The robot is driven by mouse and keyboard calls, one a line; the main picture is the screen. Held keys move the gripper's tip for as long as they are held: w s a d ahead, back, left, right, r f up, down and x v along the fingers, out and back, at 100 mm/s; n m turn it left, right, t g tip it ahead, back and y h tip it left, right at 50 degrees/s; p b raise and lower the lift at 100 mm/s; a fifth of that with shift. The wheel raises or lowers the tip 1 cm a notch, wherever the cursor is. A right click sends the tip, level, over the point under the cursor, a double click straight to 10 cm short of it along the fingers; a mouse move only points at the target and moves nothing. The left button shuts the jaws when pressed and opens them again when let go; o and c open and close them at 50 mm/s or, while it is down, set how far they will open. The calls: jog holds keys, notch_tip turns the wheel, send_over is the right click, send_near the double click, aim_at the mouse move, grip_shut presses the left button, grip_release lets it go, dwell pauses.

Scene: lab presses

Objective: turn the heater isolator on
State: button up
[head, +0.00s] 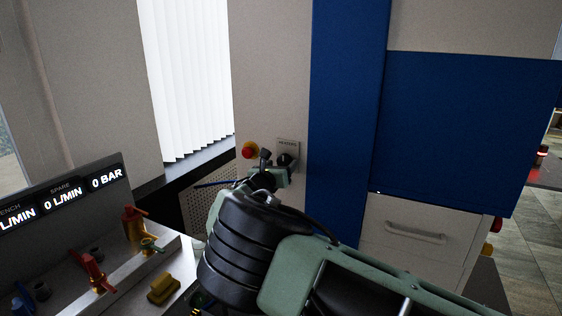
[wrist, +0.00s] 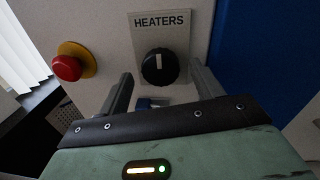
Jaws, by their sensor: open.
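The heater isolator is a black rotary knob (wrist: 159,66) on a grey plate (wrist: 174,20) marked HEATERS, on the pale cabinet front. A white line on the knob points about straight up in the wrist view. In the head view the knob (head: 284,160) is partly behind my gripper. My gripper (wrist: 162,84) is open and empty, its two fingers on either side of and just below the knob in the wrist view. I cannot tell whether either finger touches it. In the head view my gripper (head: 275,158) is close to the plate.
A red emergency button on a yellow base (wrist: 68,67) sits left of the knob. A blue panel (head: 350,120) is to the right.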

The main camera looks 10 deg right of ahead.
jog(key=shift+w+d, duration=0.3)
jog(key=shift+w, duration=0.1)
jog(key=c, duration=1)
